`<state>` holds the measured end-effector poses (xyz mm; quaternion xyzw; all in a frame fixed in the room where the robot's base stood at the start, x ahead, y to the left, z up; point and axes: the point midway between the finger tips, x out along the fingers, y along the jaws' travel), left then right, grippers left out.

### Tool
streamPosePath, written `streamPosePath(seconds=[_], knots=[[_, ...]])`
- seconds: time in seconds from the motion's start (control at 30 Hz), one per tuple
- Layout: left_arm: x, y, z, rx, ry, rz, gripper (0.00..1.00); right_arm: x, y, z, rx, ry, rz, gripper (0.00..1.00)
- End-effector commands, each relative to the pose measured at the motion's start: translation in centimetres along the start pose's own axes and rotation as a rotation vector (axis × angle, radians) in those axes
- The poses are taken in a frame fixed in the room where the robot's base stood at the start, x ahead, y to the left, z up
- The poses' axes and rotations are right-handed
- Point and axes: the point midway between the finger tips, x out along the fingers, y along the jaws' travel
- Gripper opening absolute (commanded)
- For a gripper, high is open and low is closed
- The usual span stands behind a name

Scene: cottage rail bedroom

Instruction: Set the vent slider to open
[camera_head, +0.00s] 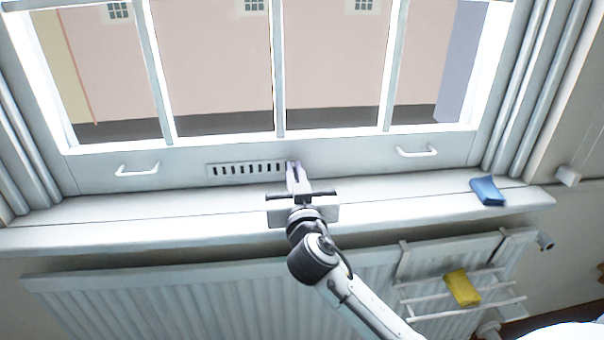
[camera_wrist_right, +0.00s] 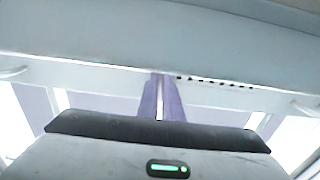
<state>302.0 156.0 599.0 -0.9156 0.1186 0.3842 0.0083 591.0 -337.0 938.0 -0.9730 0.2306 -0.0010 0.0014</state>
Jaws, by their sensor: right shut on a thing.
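The vent (camera_head: 245,169) is a grey strip with a row of dark slots, set in the bottom rail of the window frame. In the right wrist view its slots (camera_wrist_right: 215,81) show just right of my fingers. My right gripper (camera_head: 293,168) is at the right end of the vent, its two purple-grey fingers reaching forward to the rail. In the right wrist view the gripper (camera_wrist_right: 160,82) has its fingertips close together against the rail. It is shut on the vent slider, whose small knob is mostly hidden between the fingertips. My left gripper is not in view.
White handles sit on the rail at left (camera_head: 137,169) and right (camera_head: 416,152). A blue folded cloth (camera_head: 487,190) lies on the windowsill (camera_head: 120,217) at right. Below are a radiator (camera_head: 200,300) and a rack (camera_head: 420,298) holding a yellow cloth (camera_head: 462,287). The left sill is clear.

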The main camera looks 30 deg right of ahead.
Motion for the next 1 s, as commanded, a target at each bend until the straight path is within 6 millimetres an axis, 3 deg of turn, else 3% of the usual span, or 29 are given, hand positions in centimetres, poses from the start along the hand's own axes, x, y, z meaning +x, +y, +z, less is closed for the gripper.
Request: streamPosePath(seconds=[0.23, 0.37, 0.67, 0.83, 1.0], knots=[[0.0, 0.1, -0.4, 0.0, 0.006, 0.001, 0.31, 0.1, 0.2, 0.2, -0.006, -0.006, 0.009, 0.0], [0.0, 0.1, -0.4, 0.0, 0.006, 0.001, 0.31, 0.1, 0.3, 0.2, -0.006, -0.005, 0.01, 0.24], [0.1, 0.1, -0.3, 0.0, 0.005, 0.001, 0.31, 0.0, 0.2, 0.1, -0.004, -0.003, 0.006, 0.25], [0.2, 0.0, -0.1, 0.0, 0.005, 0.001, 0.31, -1.7, 0.1, 0.3, -0.001, -0.005, 0.004, 0.25], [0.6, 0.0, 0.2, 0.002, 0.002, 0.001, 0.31, -5.1, 0.1, 0.4, -0.001, -0.008, 0.006, 0.25]])
